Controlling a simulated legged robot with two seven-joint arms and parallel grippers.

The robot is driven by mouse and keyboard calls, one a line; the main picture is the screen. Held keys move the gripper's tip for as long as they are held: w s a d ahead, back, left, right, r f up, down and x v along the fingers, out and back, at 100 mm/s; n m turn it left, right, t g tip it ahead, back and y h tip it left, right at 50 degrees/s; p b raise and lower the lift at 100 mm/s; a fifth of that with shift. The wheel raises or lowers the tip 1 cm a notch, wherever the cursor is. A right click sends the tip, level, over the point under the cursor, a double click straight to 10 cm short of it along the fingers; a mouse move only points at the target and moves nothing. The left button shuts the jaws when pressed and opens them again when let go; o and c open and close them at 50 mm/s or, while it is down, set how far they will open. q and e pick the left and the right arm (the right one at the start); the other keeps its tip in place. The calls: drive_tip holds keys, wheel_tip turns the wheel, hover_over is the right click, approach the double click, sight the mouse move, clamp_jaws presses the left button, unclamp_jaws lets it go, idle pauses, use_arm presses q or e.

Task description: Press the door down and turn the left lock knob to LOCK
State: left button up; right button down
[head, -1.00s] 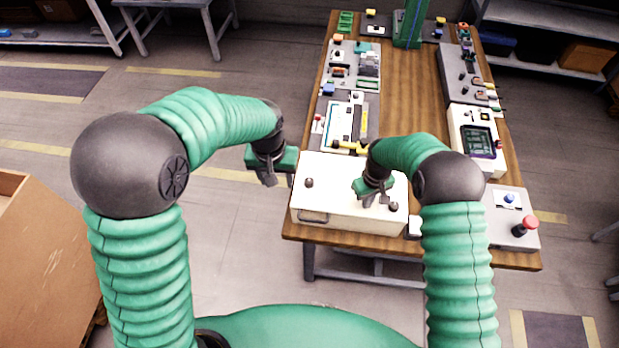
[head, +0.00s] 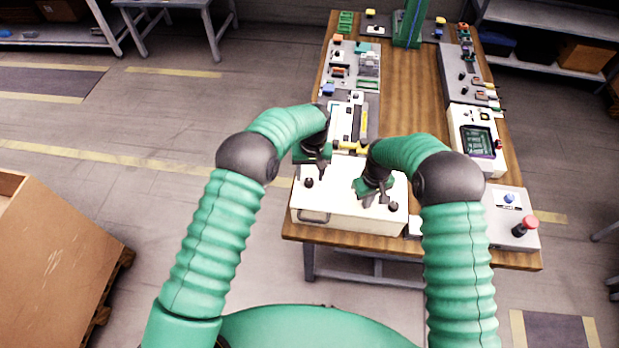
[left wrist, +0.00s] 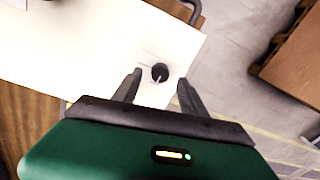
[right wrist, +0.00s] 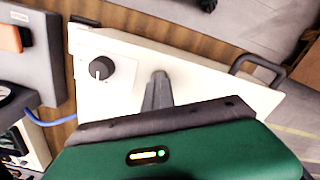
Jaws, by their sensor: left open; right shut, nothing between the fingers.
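The white door (head: 335,213) is the top of a box at the near end of the table, with a handle (head: 313,217) on its front. The left lock knob (head: 309,183) is a round black knob on the door. In the left wrist view this knob (left wrist: 159,73) sits between and beyond the fingertips of my open left gripper (left wrist: 158,88), not visibly touched. My right gripper (head: 376,200) is shut and empty over the right part of the door; its fingertips (right wrist: 160,78) meet at the white surface. The right knob (right wrist: 101,69) stands beside them.
A panel with a red button (head: 525,224) is at the table's right corner. Fixtures and a yellow-handled tool (head: 352,147) lie behind the door. A cardboard box (head: 55,235) stands on the floor at left.

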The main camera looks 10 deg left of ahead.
sight(309, 181)
use_arm(q)
drive_tip(key=shift+a+f, duration=0.1)
drive_tip(key=shift+f, duration=1.4)
clamp_jaws()
